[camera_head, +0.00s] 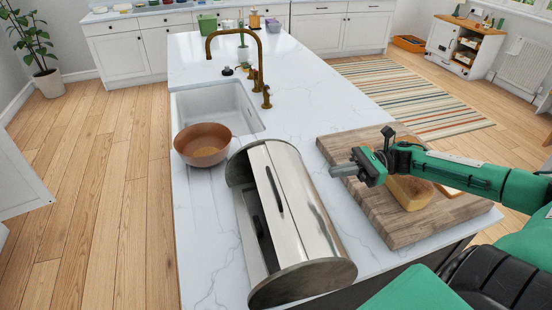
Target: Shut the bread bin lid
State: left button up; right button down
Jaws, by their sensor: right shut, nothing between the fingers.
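The bread bin (312,225) is a steel cylinder with dark end caps, lying on the white marble island. Its curved lid (283,205) has a dark handle strip and is rolled up toward the top. A dark opening shows along the bin's left side, so the lid is at least partly open. My right gripper (336,171) is shut and empty, to the right of the bin's far half. It is apart from the lid and points left, near the left edge of the cutting board. My left gripper is out of view.
A wooden cutting board (375,212) with a bread loaf (408,194) lies right of the bin, under my right arm. A brown bowl (203,152) stands beyond the bin at left, by the sink (218,106) and brass tap (258,75). Counter left of the bin is clear.

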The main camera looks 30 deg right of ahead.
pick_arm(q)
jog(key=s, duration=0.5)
pick_arm(e)
jog(key=p, duration=0.3)
send_near(287, 189)
jog(key=a+r, duration=0.1)
jog(key=a, duration=0.1)
jog(key=w+a+r, duration=0.1)
jog(key=r, duration=0.1)
jog(key=shift+a+r, duration=0.3)
jog(key=shift+a, duration=0.1)
jog(key=p+x, duration=0.2)
jog(key=x, duration=0.2)
jog(key=shift+w+a, duration=0.1)
jog(key=shift+a, duration=0.15)
jog(key=shift+w+a+f+p, duration=0.1)
jog(key=shift+a+f+p, duration=0.05)
jog(key=shift+a+p, duration=0.15)
jog(key=shift+w+a+f+p, duration=0.1)
jog(key=shift+a+p, duration=0.05)
jog(key=shift+a, duration=0.2)
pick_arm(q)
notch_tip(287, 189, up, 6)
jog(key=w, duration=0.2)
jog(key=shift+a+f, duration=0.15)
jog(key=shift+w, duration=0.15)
pick_arm(e)
jog(key=shift+w+a, duration=0.1)
